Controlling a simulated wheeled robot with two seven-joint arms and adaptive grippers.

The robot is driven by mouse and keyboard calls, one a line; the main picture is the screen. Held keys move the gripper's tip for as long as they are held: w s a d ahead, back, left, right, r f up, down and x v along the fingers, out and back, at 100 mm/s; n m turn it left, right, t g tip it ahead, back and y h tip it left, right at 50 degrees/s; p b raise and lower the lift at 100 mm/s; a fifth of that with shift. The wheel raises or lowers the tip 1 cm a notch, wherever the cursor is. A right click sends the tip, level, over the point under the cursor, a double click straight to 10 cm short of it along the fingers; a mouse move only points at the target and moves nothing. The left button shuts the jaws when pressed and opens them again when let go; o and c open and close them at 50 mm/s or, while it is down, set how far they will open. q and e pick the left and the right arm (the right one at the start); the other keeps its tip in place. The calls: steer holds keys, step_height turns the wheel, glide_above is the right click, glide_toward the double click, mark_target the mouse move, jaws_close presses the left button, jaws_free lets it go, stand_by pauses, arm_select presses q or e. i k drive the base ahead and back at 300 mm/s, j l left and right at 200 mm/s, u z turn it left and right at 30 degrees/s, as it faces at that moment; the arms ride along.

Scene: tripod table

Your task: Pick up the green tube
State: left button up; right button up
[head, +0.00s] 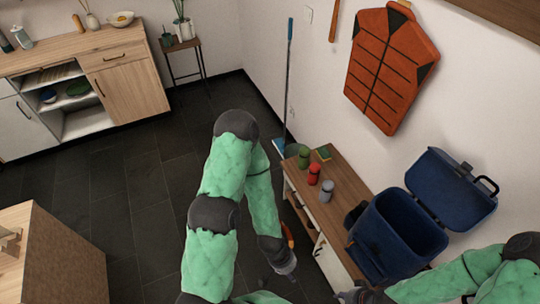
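The green tube (304,157) stands on the wooden top of a low cabinet (350,204), near its far end. A red tube (314,174) and a grey tube (327,191) stand in a row nearer to me. My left gripper (286,268) hangs low in front of the cabinet, to the left of its doors, apart from the green tube. It is small and dark, and I cannot make out its fingers. My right gripper (362,296) is at the bottom edge, partly cut off, and its fingers are unclear.
A small green-and-yellow flat item (323,153) lies beside the green tube. A blue-handled broom (288,80) leans on the wall. The dark floor (140,190) at left is clear.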

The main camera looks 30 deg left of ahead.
mark_target(304, 154)
steer(key=u, duration=0.65)
steer(key=i+j+z, duration=0.1)
steer(key=j, duration=0.3)
steer(key=i+j+z, duration=0.1)
steer(key=i+j, duration=0.15)
steer(key=j, duration=0.2)
steer(key=i+j, duration=0.15)
steer(key=j, duration=0.3)
steer(key=i+j+z, duration=0.15)
steer(key=j, duration=0.3)
steer(key=i+j+z, duration=0.1)
steer(key=j, duration=0.35)
steer(key=i+j+z, duration=0.1)
steer(key=j, duration=0.35)
steer(key=i+j+z, duration=0.1)
steer(key=i+j, duration=0.2)
steer(key=i, duration=0.15)
steer(key=i+j+z, duration=0.1)
steer(key=i+j, duration=0.2)
steer(key=i, duration=0.15)
